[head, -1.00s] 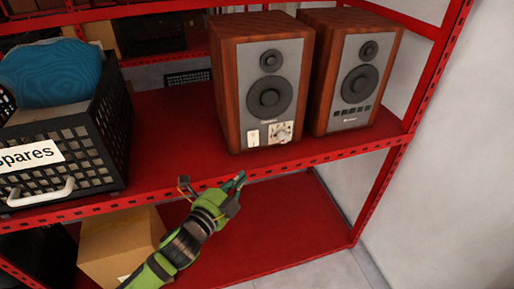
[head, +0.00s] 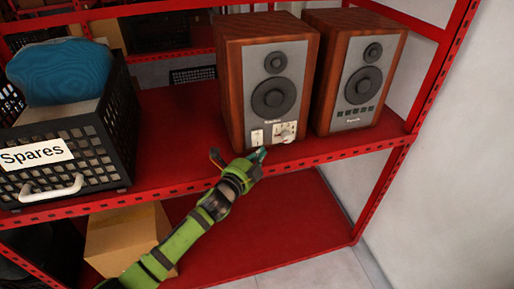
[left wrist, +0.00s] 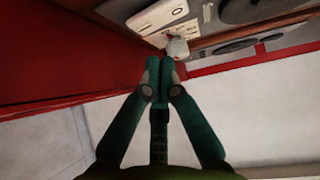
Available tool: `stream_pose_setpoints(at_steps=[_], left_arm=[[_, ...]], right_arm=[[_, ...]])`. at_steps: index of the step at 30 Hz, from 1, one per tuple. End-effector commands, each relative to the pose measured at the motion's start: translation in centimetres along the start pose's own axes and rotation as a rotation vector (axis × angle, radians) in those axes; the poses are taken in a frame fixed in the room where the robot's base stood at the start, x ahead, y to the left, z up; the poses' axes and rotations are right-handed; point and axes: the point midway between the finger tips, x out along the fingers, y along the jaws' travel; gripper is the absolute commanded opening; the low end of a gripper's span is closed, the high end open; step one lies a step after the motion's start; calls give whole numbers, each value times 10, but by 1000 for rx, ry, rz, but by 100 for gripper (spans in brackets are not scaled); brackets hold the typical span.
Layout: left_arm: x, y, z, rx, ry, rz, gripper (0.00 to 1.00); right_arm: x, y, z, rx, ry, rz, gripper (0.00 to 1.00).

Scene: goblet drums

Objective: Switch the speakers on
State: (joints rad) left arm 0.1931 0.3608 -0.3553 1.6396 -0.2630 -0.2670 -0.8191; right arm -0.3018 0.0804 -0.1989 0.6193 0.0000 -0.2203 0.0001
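Two wooden speakers with grey fronts stand upright side by side on the red shelf. The left speaker (head: 235,85) has a white switch plate (head: 257,137) and a pale panel with a knob (head: 288,138) low on its front. The right speaker (head: 340,70) shows a row of small dark squares. My left gripper (head: 258,155) is just below and in front of the left speaker's switch plate. In the left wrist view its green fingertips (left wrist: 160,67) are together and empty, close to the knob (left wrist: 177,48) and the switch plate (left wrist: 157,14). Contact is unclear. My right gripper is out of view.
A black crate (head: 100,150) labelled "Spares", holding a blue item (head: 60,72), stands left on the shelf. The shelf's red front edge (head: 340,150) runs below the speakers. A cardboard box (head: 125,235) is on the lower shelf. A white wall is at right.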

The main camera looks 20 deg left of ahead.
Motion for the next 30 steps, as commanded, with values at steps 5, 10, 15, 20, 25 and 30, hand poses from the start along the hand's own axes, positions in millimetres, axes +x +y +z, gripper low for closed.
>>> stream_pose_setpoints(at_steps=[5,10,15,20,25,30], left_arm=[[12,-1,12,1,1,-1,0],[15,0,15,0,2,-1,0],[15,0,16,0,2,-1,0],[17,1,18,1,1,-1,0],[22,3,22,10,1,-11,0],[22,3,22,10,1,-11,0]], right_arm=[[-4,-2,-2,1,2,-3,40],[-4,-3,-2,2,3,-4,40],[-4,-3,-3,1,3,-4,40],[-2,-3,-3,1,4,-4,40],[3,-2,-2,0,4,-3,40],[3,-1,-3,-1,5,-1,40]])
